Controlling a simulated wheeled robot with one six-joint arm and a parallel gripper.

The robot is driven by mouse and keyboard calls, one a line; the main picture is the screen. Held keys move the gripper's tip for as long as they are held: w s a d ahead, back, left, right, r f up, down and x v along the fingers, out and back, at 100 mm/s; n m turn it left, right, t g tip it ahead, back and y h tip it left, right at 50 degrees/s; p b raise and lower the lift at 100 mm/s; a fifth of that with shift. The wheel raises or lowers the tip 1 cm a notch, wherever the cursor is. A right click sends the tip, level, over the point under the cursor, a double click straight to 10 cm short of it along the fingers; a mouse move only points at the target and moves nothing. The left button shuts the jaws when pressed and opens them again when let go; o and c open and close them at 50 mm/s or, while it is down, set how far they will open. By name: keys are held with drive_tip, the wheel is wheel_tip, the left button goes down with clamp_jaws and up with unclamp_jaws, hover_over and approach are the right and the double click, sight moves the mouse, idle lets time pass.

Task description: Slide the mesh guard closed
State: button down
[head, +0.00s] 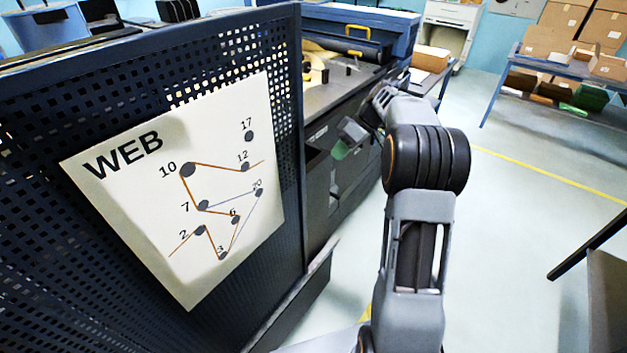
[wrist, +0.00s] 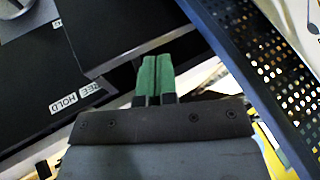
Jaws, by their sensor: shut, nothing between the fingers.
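The mesh guard (head: 45,200) is a dark blue perforated panel filling the left of the head view, with a white WEB chart (head: 215,200) on its face. Its right edge ends at about mid-picture, and the machine's bed (head: 335,85) shows uncovered beyond it. In the wrist view the guard (wrist: 262,50) runs slantwise along the right side. My gripper (wrist: 155,62) has green fingers pressed together, with nothing between them. In the head view my gripper (head: 341,149) is small, beside the machine front and right of the guard's edge, apart from it in the picture.
A dark panel with a FREE/HOLD label (wrist: 78,98) lies left of my fingers in the wrist view. A yellow handle (head: 358,30) is on the machine's far end. A shelf of boxes (head: 560,65) stands back right. The pale floor (head: 515,200) is mostly open.

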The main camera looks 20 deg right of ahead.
drive_tip(key=s+a+f+p, duration=0.1)
drive_tip(key=s+a+f, duration=0.1)
drive_tip(key=a+f, duration=0.5)
drive_tip(key=shift+a+p, duration=0.4)
drive_tip(key=shift+a, duration=0.35)
drive_tip(key=shift+s, duration=0.1)
